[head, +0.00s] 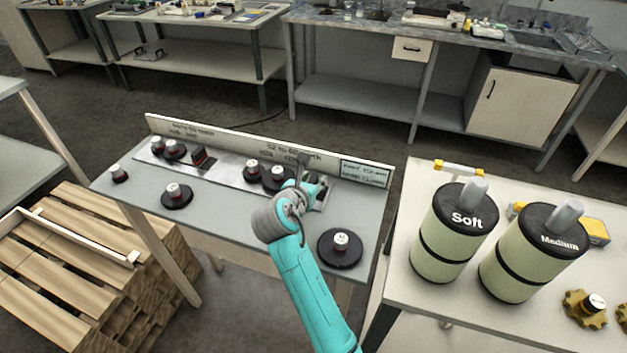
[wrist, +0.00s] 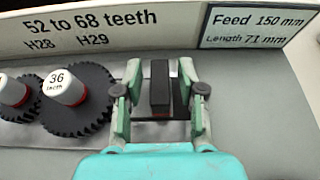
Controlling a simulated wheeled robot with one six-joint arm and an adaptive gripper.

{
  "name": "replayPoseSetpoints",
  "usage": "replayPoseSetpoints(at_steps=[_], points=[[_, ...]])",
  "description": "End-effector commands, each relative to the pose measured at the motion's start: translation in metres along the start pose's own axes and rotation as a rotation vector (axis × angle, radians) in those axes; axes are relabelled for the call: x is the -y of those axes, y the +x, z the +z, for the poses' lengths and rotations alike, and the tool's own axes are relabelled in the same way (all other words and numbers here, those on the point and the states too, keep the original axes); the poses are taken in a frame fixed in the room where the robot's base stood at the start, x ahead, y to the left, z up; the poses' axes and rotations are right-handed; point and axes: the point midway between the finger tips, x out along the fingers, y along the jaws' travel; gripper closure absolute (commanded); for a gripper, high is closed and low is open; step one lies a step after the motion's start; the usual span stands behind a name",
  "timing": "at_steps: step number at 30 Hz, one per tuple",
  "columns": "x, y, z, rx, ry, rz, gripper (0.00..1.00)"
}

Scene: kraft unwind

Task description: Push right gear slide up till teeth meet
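My gripper (wrist: 160,95) is over the right part of the gear bench, also in the head view (head: 314,188). Its fingers stand either side of a dark upright block (wrist: 160,85), likely the right slide's handle, with narrow gaps seeming to show at both sides. Left of the fingers is a black gear with a white cap marked 36 teeth (wrist: 62,88). Left of it is a smaller gear with a red and white hub (wrist: 14,92). Their rims look very close; I cannot tell whether the teeth touch. The slide's base is mostly hidden by my gripper.
A back board (head: 235,142) runs behind the gears. A left slide handle (head: 201,160) stands farther left. A large loose gear (head: 340,250) lies right of my arm, and another (head: 177,197) at front left. The right table holds Soft (head: 455,235) and Medium (head: 530,260) rollers.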

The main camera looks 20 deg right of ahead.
Motion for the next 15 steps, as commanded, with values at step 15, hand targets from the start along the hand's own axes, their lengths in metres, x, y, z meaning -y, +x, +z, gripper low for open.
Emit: replayPoseSetpoints(at_steps=[15], points=[[-0.001,-0.024,0.000,0.000,0.000,0.003,0.56]])
